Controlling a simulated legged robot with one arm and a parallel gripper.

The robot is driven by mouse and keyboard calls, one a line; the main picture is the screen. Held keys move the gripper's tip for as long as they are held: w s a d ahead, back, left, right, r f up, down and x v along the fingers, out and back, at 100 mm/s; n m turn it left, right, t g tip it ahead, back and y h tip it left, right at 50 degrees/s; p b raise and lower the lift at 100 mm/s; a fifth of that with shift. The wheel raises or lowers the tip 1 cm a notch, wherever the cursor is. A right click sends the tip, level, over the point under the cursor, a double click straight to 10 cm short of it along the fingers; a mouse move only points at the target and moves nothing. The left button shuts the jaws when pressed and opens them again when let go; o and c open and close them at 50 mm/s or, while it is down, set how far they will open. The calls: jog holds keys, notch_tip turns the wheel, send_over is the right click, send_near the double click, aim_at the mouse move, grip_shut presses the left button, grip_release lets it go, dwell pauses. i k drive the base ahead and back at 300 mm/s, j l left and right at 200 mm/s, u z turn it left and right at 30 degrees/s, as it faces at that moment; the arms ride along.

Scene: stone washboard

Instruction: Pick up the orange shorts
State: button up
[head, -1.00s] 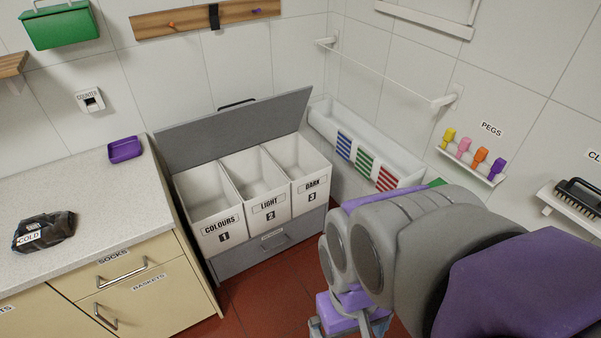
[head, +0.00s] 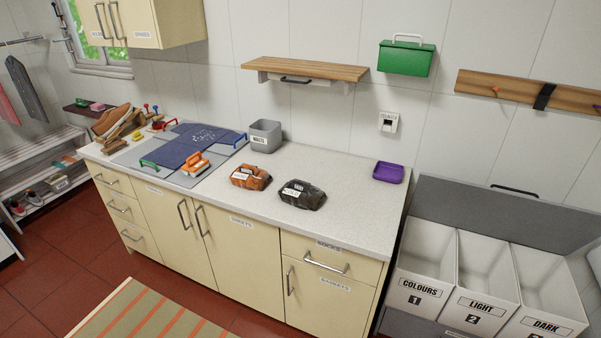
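An orange and dark folded bundle (head: 250,177) with a white label lies on the worktop, right of the sink area. It may be the orange shorts, but its shape does not make this certain. A black bundle (head: 302,194) with a white label lies just right of it, close by. A smaller orange item (head: 195,164) with a pale part lies further left, at the front of the blue cloth (head: 192,146). My gripper is not in view, so its state is hidden.
The worktop (head: 345,205) is clear to the right up to a purple tray (head: 388,173). A grey bin (head: 265,136) stands behind the bundles. White sorting bins (head: 425,270) are at the right. A striped mat (head: 150,318) lies on the red floor in front.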

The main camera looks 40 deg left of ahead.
aim_at(246, 177)
jog(key=u, duration=1.85)
jog(key=i+j, duration=0.3)
jog(key=i, duration=0.3)
jog(key=i+j+z, duration=0.1)
jog(key=i+j, duration=0.2)
jog(key=i, duration=0.25)
jog(key=i+j+z, duration=0.1)
jog(key=i+j, duration=0.25)
jog(key=i, duration=0.25)
jog(key=i+j, duration=0.4)
jog(key=i, duration=0.15)
